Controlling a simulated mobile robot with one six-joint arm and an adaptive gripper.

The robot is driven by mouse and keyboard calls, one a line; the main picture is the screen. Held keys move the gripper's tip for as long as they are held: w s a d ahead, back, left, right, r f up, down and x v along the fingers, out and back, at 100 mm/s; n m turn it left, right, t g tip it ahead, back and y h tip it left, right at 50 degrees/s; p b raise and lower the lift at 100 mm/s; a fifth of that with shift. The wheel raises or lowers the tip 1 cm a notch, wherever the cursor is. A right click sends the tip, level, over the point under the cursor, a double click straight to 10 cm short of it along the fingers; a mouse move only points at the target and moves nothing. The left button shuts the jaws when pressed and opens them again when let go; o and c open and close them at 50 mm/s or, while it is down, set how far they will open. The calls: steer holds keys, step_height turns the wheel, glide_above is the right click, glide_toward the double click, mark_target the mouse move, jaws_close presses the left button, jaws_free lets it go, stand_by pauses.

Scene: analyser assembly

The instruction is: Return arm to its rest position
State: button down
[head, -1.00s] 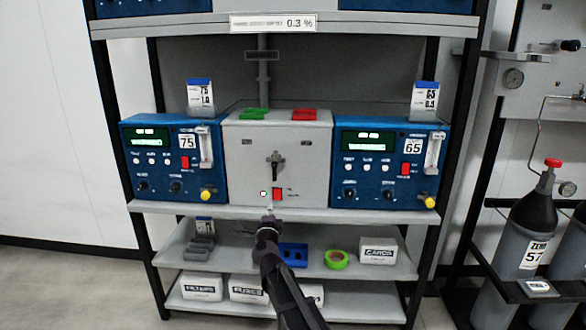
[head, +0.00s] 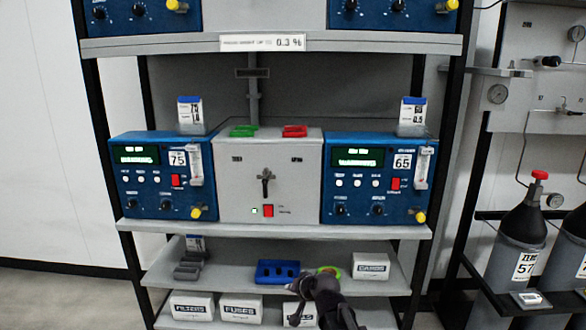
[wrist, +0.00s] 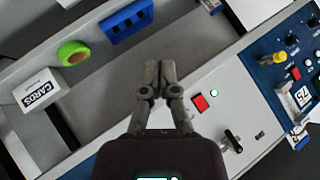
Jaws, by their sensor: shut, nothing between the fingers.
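My gripper (wrist: 152,82) is shut and empty in the wrist view, its two fingertips together. In that view the lower shelf lies beyond it, and the grey switch box with its red button (wrist: 200,102) and black lever (wrist: 231,141) is to its right. In the head view my arm comes up from the bottom edge, and my gripper (head: 305,287) is in front of the lower shelves, below the grey switch box (head: 267,174). It partly hides the green tape ring (head: 329,271) and a white box.
Two blue analysers (head: 160,175) (head: 377,178) flank the grey box. The lower shelf holds a blue block (head: 277,271) and a CARDS box (head: 370,266). FILTERS (head: 192,305) and FUSES (head: 241,307) boxes are below. Gas cylinders (head: 525,235) stand at right.

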steer(key=s+d+f+n+g+h, duration=0.1)
steer(key=s+d+f+g+h, duration=0.25)
steer(key=s+d, duration=0.55)
steer(key=s+d+f+n+g+h, duration=0.1)
steer(key=s+d+f+g+h, duration=0.3)
steer(key=s+d, duration=0.5)
step_height(320, 180, up, 27)
steer(key=g+y+p, duration=0.1)
steer(key=p, duration=2.6)
steer(key=shift+a+r, duration=0.15)
steer(key=shift+r, duration=0.05)
steer(key=shift+y, duration=0.25)
